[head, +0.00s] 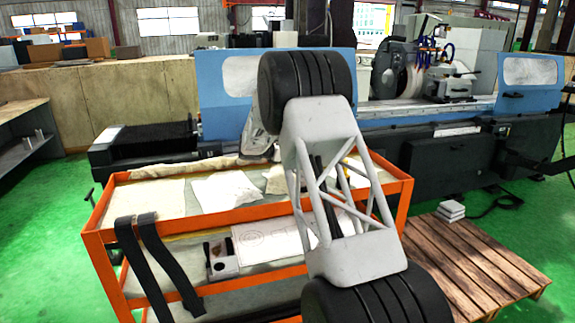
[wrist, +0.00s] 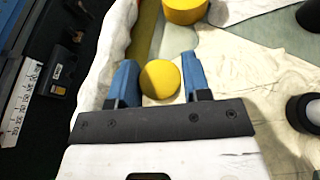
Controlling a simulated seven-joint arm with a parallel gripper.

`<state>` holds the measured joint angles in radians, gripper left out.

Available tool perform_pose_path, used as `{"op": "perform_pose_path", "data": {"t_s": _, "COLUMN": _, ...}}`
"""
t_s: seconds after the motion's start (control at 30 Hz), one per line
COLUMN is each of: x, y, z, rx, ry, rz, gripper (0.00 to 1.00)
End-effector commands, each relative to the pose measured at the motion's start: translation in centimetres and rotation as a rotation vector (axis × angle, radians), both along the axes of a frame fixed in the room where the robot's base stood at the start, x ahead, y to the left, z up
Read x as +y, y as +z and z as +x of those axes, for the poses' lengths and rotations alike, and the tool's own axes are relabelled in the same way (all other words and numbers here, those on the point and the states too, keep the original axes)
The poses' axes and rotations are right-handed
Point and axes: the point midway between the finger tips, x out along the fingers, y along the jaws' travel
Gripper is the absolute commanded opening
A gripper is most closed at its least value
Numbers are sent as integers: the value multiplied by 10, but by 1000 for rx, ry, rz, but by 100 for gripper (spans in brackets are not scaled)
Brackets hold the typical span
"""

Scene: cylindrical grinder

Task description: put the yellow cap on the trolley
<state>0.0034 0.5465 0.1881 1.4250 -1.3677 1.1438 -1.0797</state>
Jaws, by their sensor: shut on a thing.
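The yellow cap (wrist: 160,78) is a round yellow piece between the two blue fingertips of my gripper (wrist: 158,80) in the wrist view. My gripper is shut on it. The trolley (head: 230,215) has an orange frame and stands in front of the machine in the head view, with pale cloths on its top. In the wrist view my gripper is over pale cloth (wrist: 245,125); its height above that is hard to tell. In the head view my own arm hides the gripper and the cap.
A larger yellow cylinder (wrist: 185,12) stands beyond the fingers. Dark round things (wrist: 304,113) are at the right of the wrist view. The blue grinder (head: 225,95) is behind the trolley.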

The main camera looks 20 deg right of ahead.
Motion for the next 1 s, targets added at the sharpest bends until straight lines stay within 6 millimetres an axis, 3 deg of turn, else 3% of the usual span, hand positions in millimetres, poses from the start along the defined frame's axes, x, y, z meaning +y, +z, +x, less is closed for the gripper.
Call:
{"op": "perform_pose_path", "data": {"t_s": 0.37, "x": 0, "y": -3, "z": 0, "rx": 0, "ry": 0, "rz": 0, "gripper": 22}}
{"op": "perform_pose_path", "data": {"t_s": 0.7, "x": 0, "y": -34, "z": 0, "rx": 1, "ry": 0, "rz": 0, "gripper": 22}}
{"op": "perform_pose_path", "data": {"t_s": 1.0, "x": 0, "y": -39, "z": 0, "rx": -1, "ry": 1, "rz": 0, "gripper": 22}}
